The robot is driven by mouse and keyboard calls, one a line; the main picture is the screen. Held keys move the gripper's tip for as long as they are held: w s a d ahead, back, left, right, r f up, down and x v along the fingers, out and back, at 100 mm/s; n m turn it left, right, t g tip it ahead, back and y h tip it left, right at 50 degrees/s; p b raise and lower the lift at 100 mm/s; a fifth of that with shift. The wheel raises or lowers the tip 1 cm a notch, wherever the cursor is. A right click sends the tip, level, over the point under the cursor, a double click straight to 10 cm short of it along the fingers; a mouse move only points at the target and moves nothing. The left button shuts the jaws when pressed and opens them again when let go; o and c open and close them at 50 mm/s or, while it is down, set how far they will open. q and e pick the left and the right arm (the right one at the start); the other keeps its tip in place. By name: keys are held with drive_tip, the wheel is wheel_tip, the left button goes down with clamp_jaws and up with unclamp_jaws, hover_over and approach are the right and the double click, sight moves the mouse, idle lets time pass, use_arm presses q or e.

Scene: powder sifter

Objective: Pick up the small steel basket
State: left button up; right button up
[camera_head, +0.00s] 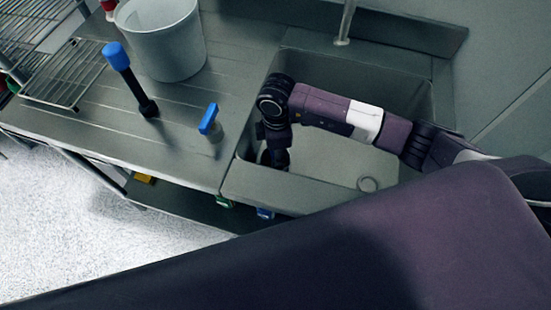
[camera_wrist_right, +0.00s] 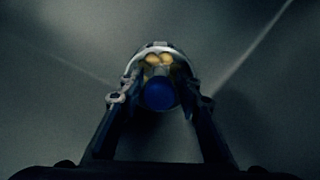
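In the right wrist view, a small rounded metal-rimmed thing (camera_wrist_right: 134,69), which looks like the steel basket, sits past my fingertips. Yellowish pieces (camera_wrist_right: 158,60) show inside its rim. A round blue end (camera_wrist_right: 159,93) faces the camera in front of it. My right gripper (camera_wrist_right: 160,100) is open, with one finger on each side of the blue end and visible gaps between. In the head view my right gripper (camera_head: 277,158) points down into the left side of the sink, and the basket is mostly hidden under it. My left gripper is not in view.
The sink (camera_head: 340,168) has a drain (camera_head: 367,184) and a faucet (camera_head: 345,22) behind. On the counter left of it stand a blue-topped bottle (camera_head: 210,122), a blue-ended dark tool (camera_head: 130,78), a grey bucket (camera_head: 165,40) and a wire rack (camera_head: 70,75).

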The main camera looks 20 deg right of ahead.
clamp_jaws()
drive_tip(key=shift+r, duration=0.2)
wheel_tip(320, 180, up, 20)
drive_tip(key=b, duration=0.1)
drive_tip(key=shift+m, duration=0.5)
wheel_tip(320, 180, down, 15)
drive_tip(key=shift+f+b, duration=0.15)
drive_tip(key=shift+b, duration=0.85)
drive_tip(key=shift+f, duration=2.4)
